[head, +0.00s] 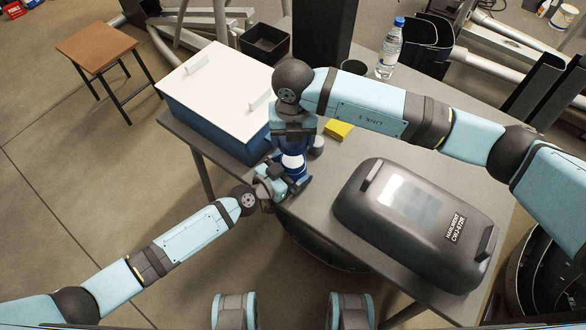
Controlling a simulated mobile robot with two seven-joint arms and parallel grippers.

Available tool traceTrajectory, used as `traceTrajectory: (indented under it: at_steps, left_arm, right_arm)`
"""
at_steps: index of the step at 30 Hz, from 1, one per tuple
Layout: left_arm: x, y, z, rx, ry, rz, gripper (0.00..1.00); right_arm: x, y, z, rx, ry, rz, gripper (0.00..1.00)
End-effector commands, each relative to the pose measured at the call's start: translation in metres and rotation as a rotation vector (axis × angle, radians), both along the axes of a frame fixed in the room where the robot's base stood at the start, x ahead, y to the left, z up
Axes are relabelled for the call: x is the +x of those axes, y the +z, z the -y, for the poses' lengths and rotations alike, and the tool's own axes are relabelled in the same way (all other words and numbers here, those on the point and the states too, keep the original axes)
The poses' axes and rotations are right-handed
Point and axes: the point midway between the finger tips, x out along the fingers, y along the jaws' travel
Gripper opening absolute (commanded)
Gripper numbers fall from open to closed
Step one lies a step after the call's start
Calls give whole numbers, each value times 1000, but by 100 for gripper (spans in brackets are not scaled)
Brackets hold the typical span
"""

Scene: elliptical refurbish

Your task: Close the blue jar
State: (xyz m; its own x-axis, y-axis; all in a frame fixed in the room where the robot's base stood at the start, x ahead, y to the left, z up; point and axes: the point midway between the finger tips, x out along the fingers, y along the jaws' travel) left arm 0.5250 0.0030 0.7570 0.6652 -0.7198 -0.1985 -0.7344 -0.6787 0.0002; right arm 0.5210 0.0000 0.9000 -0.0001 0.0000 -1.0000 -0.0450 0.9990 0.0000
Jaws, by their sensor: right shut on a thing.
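The blue jar (297,174) is near the table's front left edge in the head view, blue with a white part showing. It is largely hidden by my two grippers. My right gripper (294,143) points down from above and is shut on a blue piece at the jar's top, which looks like its lid. Whether that piece touches the jar is hidden. My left gripper (281,186) is low at the jar's front left side, with its fingers close around or beside the body. I cannot tell whether it is shut on it.
On the grey table (325,232) a blue box with a white lid (215,80) stands left of the jar. A dark grey case (415,222) lies to the right. A yellow block (339,130) is behind. A water bottle (391,50) stands at the back.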

Motion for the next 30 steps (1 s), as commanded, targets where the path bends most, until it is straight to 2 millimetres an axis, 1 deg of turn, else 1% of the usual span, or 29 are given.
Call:
traceTrajectory:
  at_steps: [1,2,3,5,6,7,8,11,13,19,22,30]
  left_arm:
    - [0,0,0,0,0,0,83]
    - [0,0,0,0,0,0,77]
    - [0,0,0,0,0,0,67]
    - [0,0,0,0,0,0,54]
    - [0,0,0,0,0,0,44]
    - [0,0,0,0,0,0,38]
    - [0,0,0,0,0,0,33]
    - [0,0,0,0,0,0,33]
    - [0,0,-1,0,0,0,33]
    - [0,0,-1,0,1,0,33]
    - [0,0,-1,0,1,0,33]
    - [0,0,-1,0,1,0,33]
  right_arm:
    - [0,0,0,0,0,0,48]
    - [0,0,0,0,0,0,48]
    - [0,0,0,0,0,0,48]
    - [0,0,0,0,0,0,48]
    - [0,0,0,0,0,0,48]
    - [0,0,0,0,0,0,48]
    - [0,0,0,0,0,0,48]
    - [0,-2,0,0,0,-1,48]
    - [0,-8,-1,-1,-1,-2,48]
    - [2,-37,-2,-1,-2,-1,48]
    - [2,-49,-3,-1,-1,-1,48]
    - [3,-50,-4,0,0,0,48]
